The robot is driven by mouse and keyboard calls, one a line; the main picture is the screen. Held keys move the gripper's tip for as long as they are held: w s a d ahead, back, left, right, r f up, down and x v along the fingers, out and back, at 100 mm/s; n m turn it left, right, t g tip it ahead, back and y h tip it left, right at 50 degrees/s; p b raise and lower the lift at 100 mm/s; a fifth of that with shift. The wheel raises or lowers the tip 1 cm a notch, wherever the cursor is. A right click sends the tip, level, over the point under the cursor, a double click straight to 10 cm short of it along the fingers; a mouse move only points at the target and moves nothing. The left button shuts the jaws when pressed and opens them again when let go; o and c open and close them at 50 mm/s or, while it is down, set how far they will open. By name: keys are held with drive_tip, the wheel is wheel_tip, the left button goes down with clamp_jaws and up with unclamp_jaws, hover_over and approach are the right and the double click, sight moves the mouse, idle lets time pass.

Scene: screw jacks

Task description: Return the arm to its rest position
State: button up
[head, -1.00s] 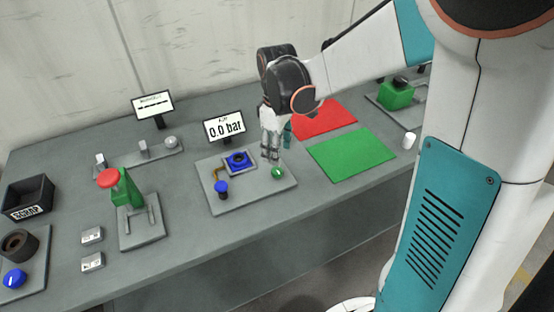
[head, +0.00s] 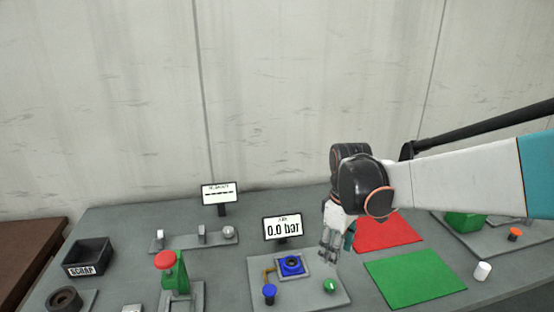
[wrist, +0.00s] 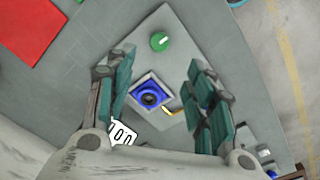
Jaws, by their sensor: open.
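My gripper (head: 329,256) hangs above the table, fingers pointing down, over the back right of the air station plate (head: 325,302). In the wrist view my gripper (wrist: 158,98) is open, its two teal-padded fingers well apart with nothing between them. Below, between the fingers in that view, is the blue square fixture with a dark round centre (wrist: 150,94). A green button (wrist: 159,41) lies beyond it on the same plate. The gauge display (head: 283,228) reads 0.0 bar. My arm reaches in from the right.
A red mat (head: 388,232) and a green mat (head: 414,280) lie right of the plate. A white cylinder (head: 482,271) stands beside the green mat. Left are a red-topped green jack (head: 172,272), a black scrap bin (head: 88,257) and a second display (head: 219,194). Wall behind.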

drive_tip(key=s+r+m+t, duration=0.2)
drive_tip(key=s+m+t, duration=0.1)
drive_tip(key=s, duration=0.5)
drive_tip(key=s+r+m+t, duration=0.3)
drive_tip(key=s+m+t, duration=0.1)
drive_tip(key=s, duration=0.4)
drive_tip(key=shift+s+r+m, duration=0.25)
drive_tip(key=shift+r+m, duration=0.1)
drive_tip(key=shift+m, duration=0.55)
